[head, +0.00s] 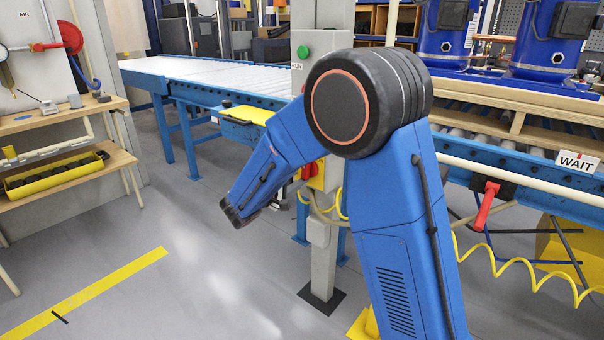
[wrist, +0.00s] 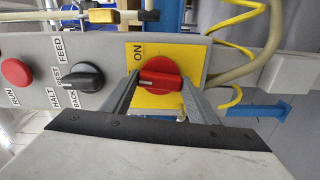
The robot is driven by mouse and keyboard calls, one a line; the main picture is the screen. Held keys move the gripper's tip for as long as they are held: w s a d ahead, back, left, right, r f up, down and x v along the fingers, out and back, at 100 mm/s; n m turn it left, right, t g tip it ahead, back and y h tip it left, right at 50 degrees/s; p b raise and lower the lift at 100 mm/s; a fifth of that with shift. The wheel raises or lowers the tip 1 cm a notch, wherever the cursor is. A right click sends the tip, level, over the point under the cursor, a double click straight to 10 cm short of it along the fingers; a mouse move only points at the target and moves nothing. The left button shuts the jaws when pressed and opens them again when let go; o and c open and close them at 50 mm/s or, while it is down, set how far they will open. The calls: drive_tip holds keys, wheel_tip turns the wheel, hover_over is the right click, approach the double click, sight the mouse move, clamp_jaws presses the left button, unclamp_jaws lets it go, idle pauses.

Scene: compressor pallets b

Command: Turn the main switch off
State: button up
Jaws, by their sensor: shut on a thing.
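The main switch is a red rotary knob (wrist: 168,72) on a yellow plate (wrist: 150,48). Its raised grip lies sideways in the wrist view, with a pale line toward the left end. The word ON stands on the plate above and left of the knob. My gripper (wrist: 159,76) is shut on the knob, one grey finger at each side. In the head view, a red part of the switch (head: 309,171) and its yellow plate (head: 325,176) show beside the post, partly hidden by my arm.
Next to the switch are a black selector knob (wrist: 85,80) marked FEED and a red button (wrist: 16,72). A yellow coiled cable (wrist: 240,22) runs close by.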

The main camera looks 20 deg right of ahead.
drive_tip(key=shift+n, duration=0.5)
drive_tip(key=o, duration=1)
drive_tip(key=shift+a, duration=0.1)
drive_tip(key=shift+o, duration=0.2)
drive_tip(key=v, duration=1.7)
drive_tip(key=shift+a, duration=0.15)
drive_tip(key=shift+s, duration=0.1)
